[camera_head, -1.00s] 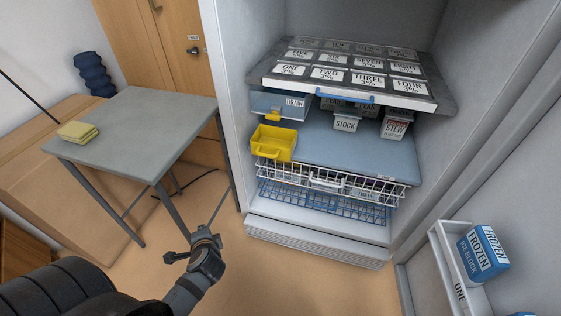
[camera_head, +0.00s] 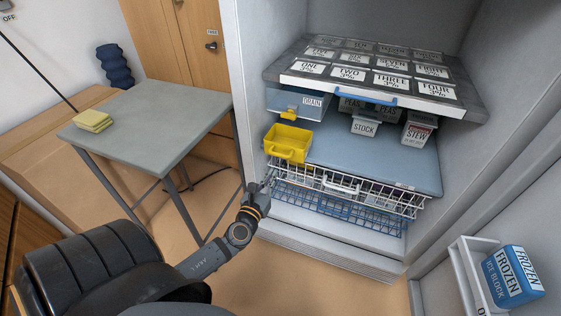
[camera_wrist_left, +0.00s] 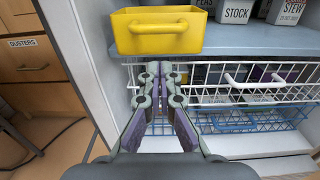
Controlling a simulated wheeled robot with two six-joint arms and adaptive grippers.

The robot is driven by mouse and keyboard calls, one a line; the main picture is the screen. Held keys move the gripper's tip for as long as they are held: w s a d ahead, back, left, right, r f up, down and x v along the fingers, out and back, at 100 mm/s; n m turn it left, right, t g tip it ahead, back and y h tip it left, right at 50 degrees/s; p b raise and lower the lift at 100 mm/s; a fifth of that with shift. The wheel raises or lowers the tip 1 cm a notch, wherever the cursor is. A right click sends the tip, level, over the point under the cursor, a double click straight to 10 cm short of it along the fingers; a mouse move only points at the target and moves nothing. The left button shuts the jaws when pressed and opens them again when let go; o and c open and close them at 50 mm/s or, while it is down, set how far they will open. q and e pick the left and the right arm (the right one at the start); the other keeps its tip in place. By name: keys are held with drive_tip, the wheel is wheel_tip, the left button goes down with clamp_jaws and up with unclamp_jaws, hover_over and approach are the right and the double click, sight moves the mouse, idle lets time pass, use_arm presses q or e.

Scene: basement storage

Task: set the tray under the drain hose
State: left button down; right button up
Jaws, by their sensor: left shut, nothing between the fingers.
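A yellow tray (camera_head: 284,152) sits at the left front of the blue shelf in the open fridge, below a bin labelled DRAIN (camera_head: 312,104) with a small yellow part (camera_head: 290,114) at its front. I cannot make out a hose. My left gripper (camera_head: 268,180) is shut and empty, just below and in front of the tray, near the left end of the wire basket. My right gripper is not in view.
The white wire basket (camera_head: 345,185) is below the shelf, with a blue rack (camera_head: 340,210) under it. The shelf's middle is clear. A grey table (camera_head: 160,112) with yellow sponges (camera_head: 92,121) stands left.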

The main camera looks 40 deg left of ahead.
sight(284, 155)
use_arm(q)
drive_tip(key=x, duration=0.7)
drive_tip(key=shift+w, duration=0.35)
drive_tip(key=shift+a, duration=0.1)
drive_tip(key=shift+x, duration=1.75)
